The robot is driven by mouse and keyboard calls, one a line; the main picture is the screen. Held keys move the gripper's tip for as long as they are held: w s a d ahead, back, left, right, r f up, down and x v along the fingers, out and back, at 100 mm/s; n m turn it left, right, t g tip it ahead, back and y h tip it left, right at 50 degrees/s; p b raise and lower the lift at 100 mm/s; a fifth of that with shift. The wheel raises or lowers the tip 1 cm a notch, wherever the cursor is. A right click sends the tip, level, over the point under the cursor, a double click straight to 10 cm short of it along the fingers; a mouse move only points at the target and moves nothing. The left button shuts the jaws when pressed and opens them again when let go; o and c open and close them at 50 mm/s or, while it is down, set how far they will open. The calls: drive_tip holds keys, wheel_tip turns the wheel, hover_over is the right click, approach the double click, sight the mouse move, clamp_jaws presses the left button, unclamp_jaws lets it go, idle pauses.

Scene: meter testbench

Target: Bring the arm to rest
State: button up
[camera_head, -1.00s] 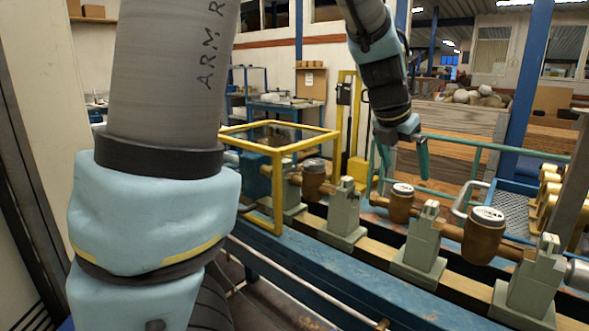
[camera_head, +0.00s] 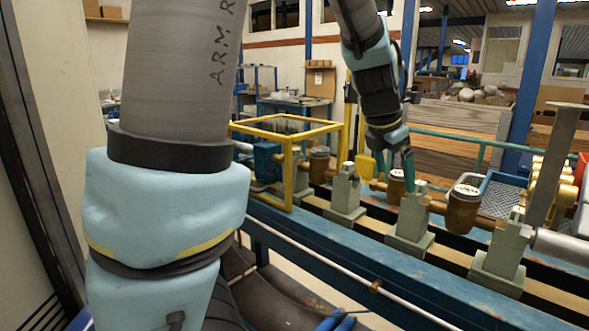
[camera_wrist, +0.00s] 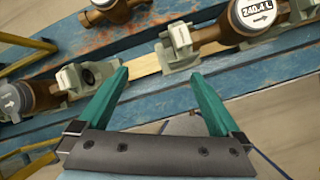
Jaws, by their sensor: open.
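My arm reaches over the meter bench from the top of the head view, bent downward. My gripper (camera_head: 396,168) hangs above the bench line, close to a brown meter (camera_head: 396,188) in the picture; the gap is hard to judge there. In the wrist view, its two teal fingers (camera_wrist: 158,78) are spread wide with nothing between them. Below them lie the blue bench rail and a pale wooden strip (camera_wrist: 145,66). A grey-green clamp block (camera_wrist: 180,50) sits just beyond the right finger, apart from it in the picture.
The blue bench (camera_head: 330,248) carries several grey-green clamps and brown meters. A yellow frame (camera_head: 288,165) stands at the bench's left part. A blue mesh tray (camera_head: 502,195) lies behind the bench at right. Floor shows in front.

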drive_tip(key=s+a+f+m+y, duration=0.1)
drive_tip(key=a+f+m, duration=0.3)
drive_tip(key=a+m, duration=0.4)
drive_tip(key=s+a+f+m+g+y, duration=0.1)
drive_tip(key=s+a+f+m, duration=0.3)
drive_tip(key=a+m, duration=0.3)
drive_tip(key=s+a+f+m+y, duration=0.2)
drive_tip(key=a+m, duration=0.6)
drive_tip(key=a, duration=0.5)
wheel_tip(320, 180, down, 2)
drive_tip(key=shift+s+f+m+g, duration=0.1)
drive_tip(key=shift+s+m+g, duration=0.25)
drive_tip(key=shift+s, duration=0.25)
